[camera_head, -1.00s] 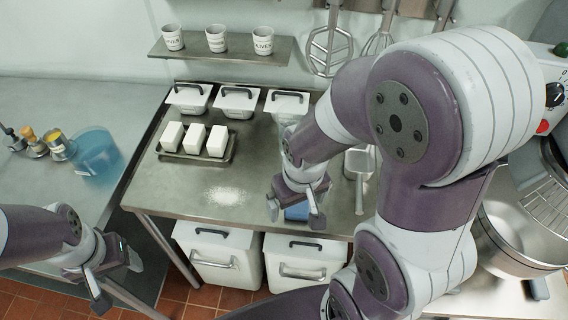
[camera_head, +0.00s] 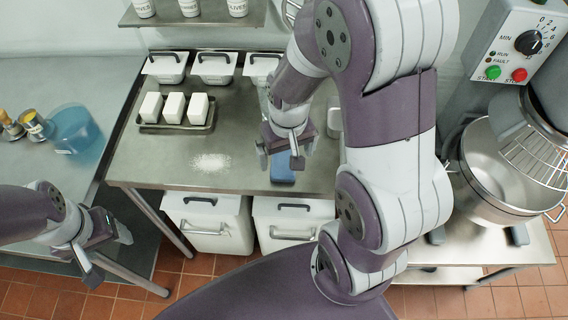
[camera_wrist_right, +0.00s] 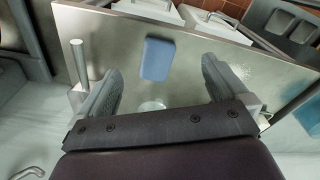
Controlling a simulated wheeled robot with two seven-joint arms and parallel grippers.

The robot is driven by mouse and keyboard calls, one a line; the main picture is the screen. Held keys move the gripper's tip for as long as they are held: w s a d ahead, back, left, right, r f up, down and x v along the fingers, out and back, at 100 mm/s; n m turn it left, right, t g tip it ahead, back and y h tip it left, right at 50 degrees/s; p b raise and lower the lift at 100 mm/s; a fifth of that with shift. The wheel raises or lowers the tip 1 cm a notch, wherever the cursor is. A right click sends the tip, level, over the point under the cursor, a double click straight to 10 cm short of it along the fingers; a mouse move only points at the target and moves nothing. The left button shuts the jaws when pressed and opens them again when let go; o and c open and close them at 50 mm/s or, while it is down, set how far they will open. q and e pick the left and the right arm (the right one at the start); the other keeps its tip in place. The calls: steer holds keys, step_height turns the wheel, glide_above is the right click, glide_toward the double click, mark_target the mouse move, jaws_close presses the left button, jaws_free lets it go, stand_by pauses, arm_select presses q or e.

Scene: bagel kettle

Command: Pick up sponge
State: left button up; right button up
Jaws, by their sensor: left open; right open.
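The blue sponge (camera_head: 283,168) lies on the steel table near its front edge, partly hidden by my right gripper in the head view. In the right wrist view the sponge (camera_wrist_right: 157,59) lies flat, whole and untouched, ahead of and between the finger directions. My right gripper (camera_head: 281,160) is open and empty, above the table by the sponge; its two fingers also show in the right wrist view (camera_wrist_right: 160,85). My left gripper (camera_head: 108,258) is open and empty at the lower left, away from the sponge.
A tray of white blocks (camera_head: 148,127) stands on the steel table (camera_head: 240,135), left of a white powder patch (camera_head: 210,162). Lidded containers (camera_head: 213,68) line the back. White bins (camera_head: 208,223) stand below. A mixer bowl (camera_head: 492,185) is at the right.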

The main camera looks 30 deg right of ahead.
mark_target(283, 161)
steer(key=w+d+f+m, duration=0.2)
steer(key=w+d+m, duration=0.15)
steer(key=w, duration=0.35)
steer(key=shift+m+g, duration=0.3)
steer(key=shift+m, duration=0.45)
steer(key=f, duration=0.4)
steer(key=f+p, duration=0.1)
steer(key=f, duration=0.3)
steer(key=f+p, duration=0.1)
steer(key=f, duration=0.2)
steer(key=shift+s+a+f, duration=0.3)
steer(key=shift+a+f, duration=0.1)
steer(key=shift+f, duration=0.1)
steer(key=c, duration=1.1)
steer(key=shift+w+r, duration=0.1)
steer(key=shift+r, duration=0.5)
step_height(283, 161, up, 3)
steer(key=shift+f+b, duration=0.1)
steer(key=shift+b, duration=0.4)
steer(key=s+d+r, duration=0.1)
steer(key=s+r, duration=0.1)
steer(key=s, duration=0.1)
steer(key=s+d+r, duration=0.2)
steer(key=s, duration=0.2)
steer(key=s+d+r+b, duration=0.1)
steer(key=s+d+r, duration=0.1)
steer(key=s+r, duration=0.1)
steer(key=shift+s+d, duration=0.2)
steer(key=shift+s, duration=0.05)
steer(key=shift+c, duration=0.8)
